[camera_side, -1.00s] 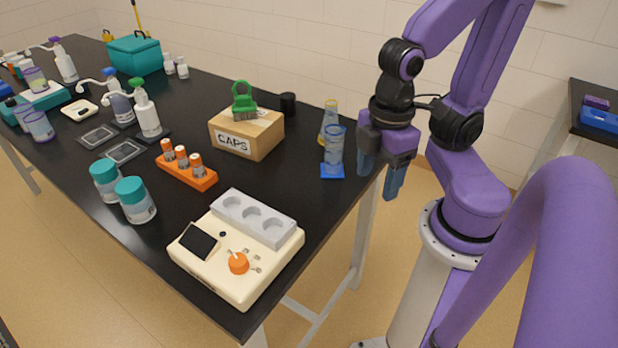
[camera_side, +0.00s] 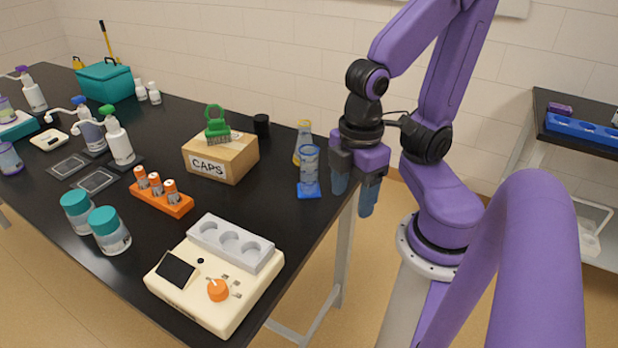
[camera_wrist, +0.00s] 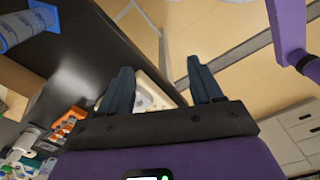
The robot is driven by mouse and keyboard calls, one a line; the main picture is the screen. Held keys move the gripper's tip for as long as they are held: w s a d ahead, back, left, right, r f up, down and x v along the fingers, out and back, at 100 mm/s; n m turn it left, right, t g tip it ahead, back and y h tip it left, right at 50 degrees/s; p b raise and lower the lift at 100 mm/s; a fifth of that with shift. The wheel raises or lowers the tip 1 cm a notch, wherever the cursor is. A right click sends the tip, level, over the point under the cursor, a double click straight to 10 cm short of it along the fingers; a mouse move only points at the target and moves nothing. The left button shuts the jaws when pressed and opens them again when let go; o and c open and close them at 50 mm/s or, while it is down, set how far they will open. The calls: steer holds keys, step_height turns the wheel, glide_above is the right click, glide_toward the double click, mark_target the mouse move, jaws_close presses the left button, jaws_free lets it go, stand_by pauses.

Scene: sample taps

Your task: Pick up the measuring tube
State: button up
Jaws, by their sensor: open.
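The measuring tube (camera_side: 309,172) is a clear blue upright cylinder on a square blue foot, near the right edge of the black bench in the side view. In the wrist view, the blue tube (camera_wrist: 16,28) shows at the upper left corner, partly cut off. My gripper (camera_side: 353,200) hangs with its fingers down just right of the tube, by the bench edge. It is apart from the tube. In the wrist view, my gripper (camera_wrist: 159,66) has its fingers spread with nothing between them.
A clear yellow-rimmed vessel (camera_side: 303,132) stands close behind the tube, partly hidden. A CAPS box (camera_side: 232,157) stands to the left, with a black cup (camera_side: 261,126) behind it. A cream device (camera_side: 212,292) is at the front. Bare black bench (camera_side: 270,205) lies left of the tube.

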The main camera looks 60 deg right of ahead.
steer(key=shift+o, duration=0.3)
steer(key=shift+o, duration=0.6)
